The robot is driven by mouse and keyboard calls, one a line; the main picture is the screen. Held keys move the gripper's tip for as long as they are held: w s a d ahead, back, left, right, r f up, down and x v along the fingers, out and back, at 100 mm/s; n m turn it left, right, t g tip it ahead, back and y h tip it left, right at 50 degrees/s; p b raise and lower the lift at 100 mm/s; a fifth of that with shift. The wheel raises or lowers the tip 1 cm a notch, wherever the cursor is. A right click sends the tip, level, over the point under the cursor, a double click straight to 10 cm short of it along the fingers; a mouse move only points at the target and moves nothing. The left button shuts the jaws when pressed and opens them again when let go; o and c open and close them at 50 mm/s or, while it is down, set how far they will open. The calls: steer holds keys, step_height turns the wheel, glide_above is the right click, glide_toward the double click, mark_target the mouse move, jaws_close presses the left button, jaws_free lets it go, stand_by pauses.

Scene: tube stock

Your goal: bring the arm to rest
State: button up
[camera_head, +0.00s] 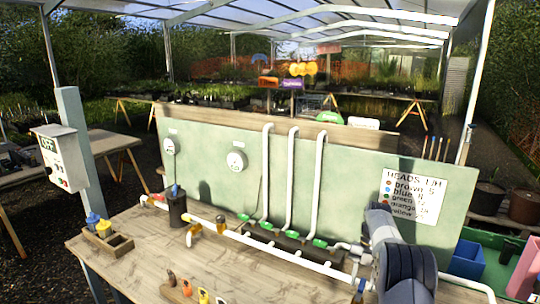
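My arm (404,262), dark with grey joints, rises from the bottom edge at the right of the bench and bends in front of the green panel. I cannot make out my gripper or its fingertips; the arm's own links or the frame edge hide them. A white pipe run (262,247) with green and orange fittings lies along the wooden bench (130,262), left of the arm. Where the arm overlaps the right end of the pipe, I cannot tell whether they touch.
A wooden block (117,243) holds blue and yellow pieces at the left. Several coloured heads (203,296) stand at the front edge. A dark cup (177,207) stands by the pipe. The green panel (340,180) backs the bench. A blue bin (467,259) is at the right.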

stand_by(0.3)
steer(key=v, duration=0.5)
steer(key=shift+w+r+p, duration=0.1)
steer(key=shift+r+p, duration=0.25)
steer(key=shift+r, duration=0.05)
steer(key=shift+f+b, duration=0.65)
steer(key=shift+b, duration=0.1)
steer(key=shift+s+a, duration=0.1)
steer(key=shift+s, duration=0.1)
steer(key=x, duration=0.4)
steer(key=shift+s+f+p, duration=0.1)
steer(key=shift+f+p, duration=0.2)
steer(key=shift+p, duration=0.1)
steer(key=shift+s+d+r+m+y+b, duration=0.1)
steer(key=shift+s+d+m+y+b, duration=0.15)
steer(key=shift+m, duration=0.35)
steer(key=shift+d+m+y+b, duration=0.15)
steer(key=shift+m+b, duration=0.2)
steer(key=shift+m, duration=0.25)
